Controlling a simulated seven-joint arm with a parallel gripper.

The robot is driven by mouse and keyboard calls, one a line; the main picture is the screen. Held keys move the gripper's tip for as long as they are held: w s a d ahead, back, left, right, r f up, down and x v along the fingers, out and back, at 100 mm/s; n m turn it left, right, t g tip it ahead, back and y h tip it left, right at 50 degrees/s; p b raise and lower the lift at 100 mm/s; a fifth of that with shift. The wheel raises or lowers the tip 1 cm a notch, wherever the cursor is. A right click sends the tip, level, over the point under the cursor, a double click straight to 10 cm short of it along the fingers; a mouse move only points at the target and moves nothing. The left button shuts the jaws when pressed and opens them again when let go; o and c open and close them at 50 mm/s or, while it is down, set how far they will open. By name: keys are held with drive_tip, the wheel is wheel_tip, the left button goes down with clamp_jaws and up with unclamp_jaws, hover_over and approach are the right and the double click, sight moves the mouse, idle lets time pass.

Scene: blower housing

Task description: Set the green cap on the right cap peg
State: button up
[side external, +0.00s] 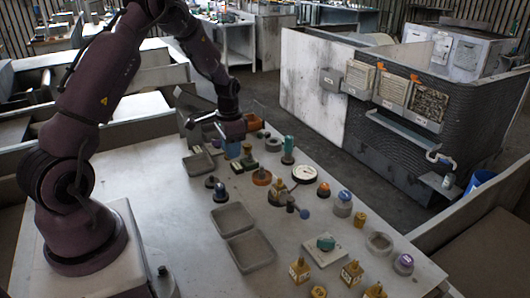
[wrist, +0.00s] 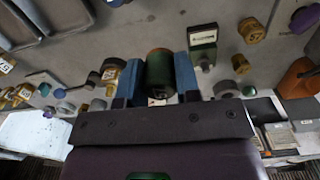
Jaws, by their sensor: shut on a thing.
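My gripper (wrist: 159,82) has its two blue fingers closed on a dark green cylinder, which I take to be the green cap (wrist: 160,70). Its end face looks dark brownish in the wrist view. In the side view my gripper (side external: 232,150) is over the back left part of the table, and the held cap cannot be made out behind the fingers. I cannot tell which post is the right cap peg. A plate (side external: 324,252) with a green knob (side external: 326,242) lies at the front of the table.
Two grey trays (side external: 233,218) lie mid-table. Yellow labelled blocks (side external: 299,270) stand at the front.

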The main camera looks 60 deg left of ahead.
drive_tip(key=shift+n, duration=0.5)
drive_tip(key=s+a, duration=0.1)
drive_tip(key=s, duration=0.1)
drive_tip(key=s+a+f, duration=0.1)
drive_tip(key=s+a, duration=0.1)
drive_tip(key=s, duration=0.1)
drive_tip(key=shift+s+f, duration=0.15)
drive_tip(key=shift+s, duration=0.15)
drive_tip(key=shift+f, duration=2.6)
drive_tip(key=shift+f, duration=0.2)
drive_tip(key=shift+f, duration=0.3)
drive_tip(key=shift+f, duration=1)
drive_tip(key=o, duration=1.5)
